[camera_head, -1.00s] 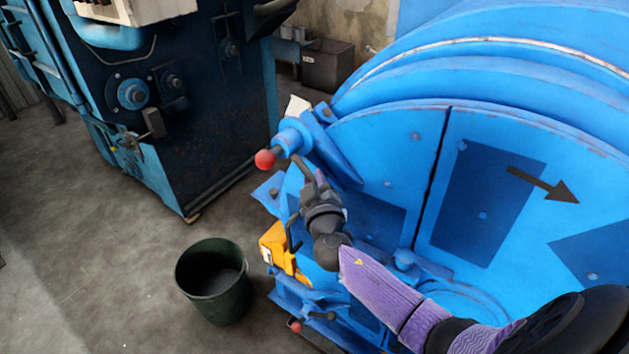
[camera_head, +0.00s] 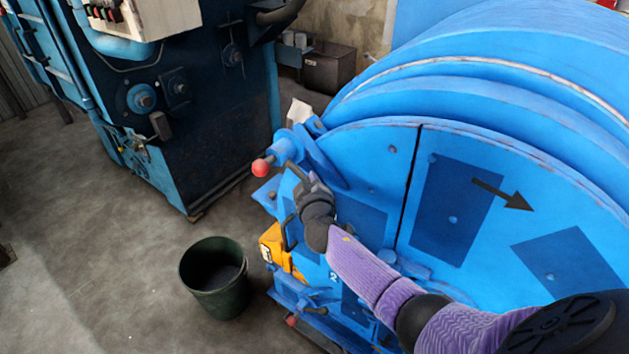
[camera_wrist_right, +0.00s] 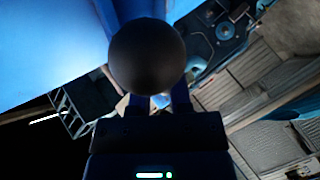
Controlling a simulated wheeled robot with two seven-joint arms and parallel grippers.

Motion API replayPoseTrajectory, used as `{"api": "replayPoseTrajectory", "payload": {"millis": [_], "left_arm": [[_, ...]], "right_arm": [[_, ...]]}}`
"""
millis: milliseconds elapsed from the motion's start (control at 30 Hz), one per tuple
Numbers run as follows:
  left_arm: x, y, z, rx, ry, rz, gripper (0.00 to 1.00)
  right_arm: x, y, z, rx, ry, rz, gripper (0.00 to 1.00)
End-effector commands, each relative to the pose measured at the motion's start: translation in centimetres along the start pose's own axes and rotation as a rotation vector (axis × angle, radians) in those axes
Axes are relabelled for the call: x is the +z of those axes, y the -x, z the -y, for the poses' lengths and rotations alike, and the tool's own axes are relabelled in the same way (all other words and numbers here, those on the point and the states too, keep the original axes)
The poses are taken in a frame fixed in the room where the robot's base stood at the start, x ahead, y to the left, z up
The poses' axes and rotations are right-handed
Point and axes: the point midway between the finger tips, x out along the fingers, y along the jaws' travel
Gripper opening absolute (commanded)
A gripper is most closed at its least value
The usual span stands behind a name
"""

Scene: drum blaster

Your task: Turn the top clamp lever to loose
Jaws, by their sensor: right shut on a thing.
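The top clamp lever has a red ball (camera_head: 262,168) at its left end, beside the blue clamp hub (camera_head: 285,149) on the rim of the blue drum (camera_head: 390,180). My right gripper (camera_head: 296,172) is just below and right of the hub and hides the lever's other end in the head view. In the right wrist view a dark ball (camera_wrist_right: 148,60) stands directly in front of the right gripper (camera_wrist_right: 158,103), whose fingers are closed around the lever just behind it. The ball partly hides the fingertips. My left gripper is not in view.
A lower clamp with a red ball (camera_head: 292,320) sits at the drum's lower left. A dark green bucket (camera_head: 215,290) stands on the floor. A yellow part (camera_head: 277,250) is beside the drum. A dark blue machine (camera_head: 200,130) stands behind, with open floor in front.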

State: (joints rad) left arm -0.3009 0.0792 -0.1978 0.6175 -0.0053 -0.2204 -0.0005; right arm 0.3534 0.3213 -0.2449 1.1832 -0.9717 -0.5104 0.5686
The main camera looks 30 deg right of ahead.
Motion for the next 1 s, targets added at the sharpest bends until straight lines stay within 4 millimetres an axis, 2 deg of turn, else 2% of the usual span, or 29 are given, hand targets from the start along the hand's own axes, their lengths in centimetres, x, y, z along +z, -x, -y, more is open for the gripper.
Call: {"api": "replayPoseTrajectory", "payload": {"millis": [33, 100, 300, 500, 700, 1000], "left_arm": [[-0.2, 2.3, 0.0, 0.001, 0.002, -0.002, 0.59], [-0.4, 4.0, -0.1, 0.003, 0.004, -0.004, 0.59], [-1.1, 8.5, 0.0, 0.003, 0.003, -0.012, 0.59], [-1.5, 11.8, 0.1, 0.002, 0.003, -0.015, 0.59], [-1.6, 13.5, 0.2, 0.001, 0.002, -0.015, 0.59], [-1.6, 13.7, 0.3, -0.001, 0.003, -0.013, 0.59]], "right_arm": [[-1.1, 0.1, -1.3, -0.015, 0.028, 0.023, 0.0], [-1.5, 0.1, -1.9, -0.045, 0.076, 0.061, 0.0], [-2.4, 0.6, -3.2, -0.127, 0.211, 0.167, 0.0], [-3.3, 0.9, -4.3, -0.21, 0.344, 0.272, 0.0], [-4.3, 1.0, -5.2, -0.29, 0.475, 0.374, 0.0], [-5.6, 1.0, -6.2, -0.39, 0.641, 0.501, 0.0]]}}
